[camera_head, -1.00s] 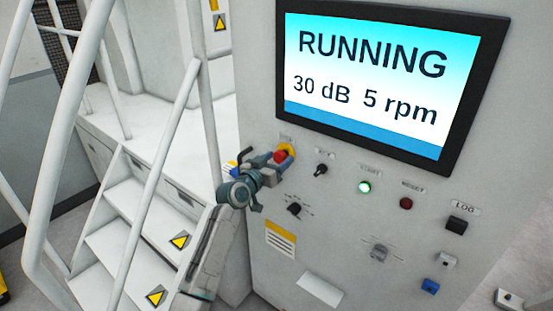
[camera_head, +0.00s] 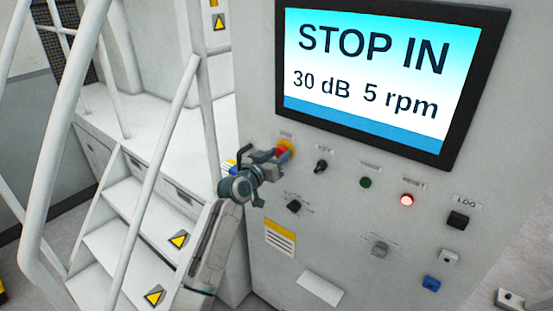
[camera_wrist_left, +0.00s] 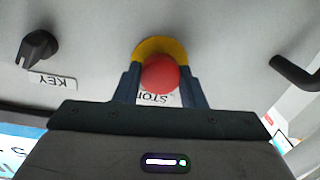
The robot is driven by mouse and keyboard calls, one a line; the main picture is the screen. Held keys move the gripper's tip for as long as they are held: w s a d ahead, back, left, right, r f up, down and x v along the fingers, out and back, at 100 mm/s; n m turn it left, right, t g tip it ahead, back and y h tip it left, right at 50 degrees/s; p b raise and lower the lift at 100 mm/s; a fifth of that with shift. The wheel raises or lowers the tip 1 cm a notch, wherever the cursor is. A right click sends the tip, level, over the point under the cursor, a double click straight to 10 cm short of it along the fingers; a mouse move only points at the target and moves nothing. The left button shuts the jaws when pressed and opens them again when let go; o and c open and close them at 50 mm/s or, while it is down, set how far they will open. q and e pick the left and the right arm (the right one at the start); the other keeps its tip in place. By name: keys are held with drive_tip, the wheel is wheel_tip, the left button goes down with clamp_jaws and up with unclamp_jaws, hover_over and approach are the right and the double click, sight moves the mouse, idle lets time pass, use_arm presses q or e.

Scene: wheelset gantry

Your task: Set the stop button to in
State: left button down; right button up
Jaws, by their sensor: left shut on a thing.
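The red stop button (camera_wrist_left: 161,74) with its yellow collar (camera_wrist_left: 160,46) is on the grey panel, and in the wrist view it sits between my left gripper's two fingers. In the head view the stop button (camera_head: 281,152) is at the panel's upper left, partly hidden by my left gripper (camera_head: 272,158). That gripper is shut on the button, with a finger on each side. The screen (camera_head: 376,75) reads "STOP IN", 30 dB and 5 rpm. My right gripper is not in view.
The panel also holds a black key switch (camera_head: 321,166), a dark start button (camera_head: 365,182), a lit red reset button (camera_head: 407,200) and a black log button (camera_head: 458,220). White stairs with railings (camera_head: 150,180) stand to the left.

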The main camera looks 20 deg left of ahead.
use_arm(q)
drive_tip(key=c, duration=1.1)
unclamp_jaws()
drive_tip(key=shift+w+r, duration=0.1)
drive_tip(key=shift+o, duration=1)
drive_tip(key=shift+w+d, duration=0.1)
drive_tip(key=shift+w, duration=0.05)
drive_tip(key=b+v, duration=0.3)
drive_tip(key=v, duration=0.8)
drive_tip(key=shift+w, duration=0.1)
